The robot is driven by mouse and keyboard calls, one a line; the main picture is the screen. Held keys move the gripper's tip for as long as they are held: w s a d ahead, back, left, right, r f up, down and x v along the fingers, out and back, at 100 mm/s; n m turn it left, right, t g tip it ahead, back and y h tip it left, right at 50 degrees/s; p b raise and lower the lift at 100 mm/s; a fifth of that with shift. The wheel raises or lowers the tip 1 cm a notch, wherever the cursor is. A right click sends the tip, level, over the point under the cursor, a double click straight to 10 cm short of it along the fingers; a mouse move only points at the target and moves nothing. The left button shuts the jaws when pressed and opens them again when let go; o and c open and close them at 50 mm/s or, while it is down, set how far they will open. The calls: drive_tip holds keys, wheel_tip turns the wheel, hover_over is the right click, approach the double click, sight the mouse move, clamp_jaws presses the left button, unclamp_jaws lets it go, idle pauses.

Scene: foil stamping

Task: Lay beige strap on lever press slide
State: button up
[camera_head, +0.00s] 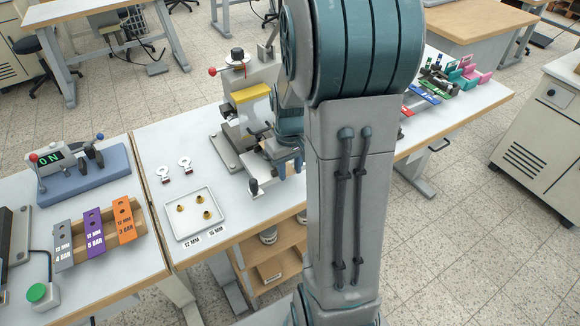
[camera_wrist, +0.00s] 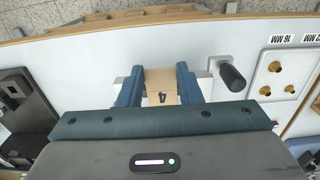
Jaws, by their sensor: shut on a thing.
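My gripper (camera_wrist: 161,76) is shut on the beige strap (camera_wrist: 161,88), which sits between its two blue fingers with a dark "4" showing. Pale metal of the lever press slide (camera_wrist: 202,88) shows beside the fingers, with a black knob (camera_wrist: 232,77) to the right. The strap appears over the slide; I cannot tell whether they touch. In the head view the lever press (camera_head: 238,118) has a yellow part and a red-tipped lever. My gripper (camera_head: 287,150) is low at its right front, near the slide (camera_head: 268,182). My arm hides part of this area, and the strap is not clear there.
A white tray (camera_head: 182,230) with brass pieces lies left of the press, with two small tags (camera_head: 185,165) behind it. A wooden rack (camera_head: 72,254) holds grey, purple and orange plates further left. Coloured fixtures (camera_head: 450,80) stand at right. The table's front edge is close.

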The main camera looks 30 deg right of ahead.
drive_tip(key=shift+f+b, duration=0.65)
drive_tip(key=shift+f, duration=0.3)
drive_tip(key=o, duration=1)
drive_tip(key=shift+o, duration=0.2)
drive_tip(key=shift+r, duration=0.1)
wheel_tip(320, 180, up, 14)
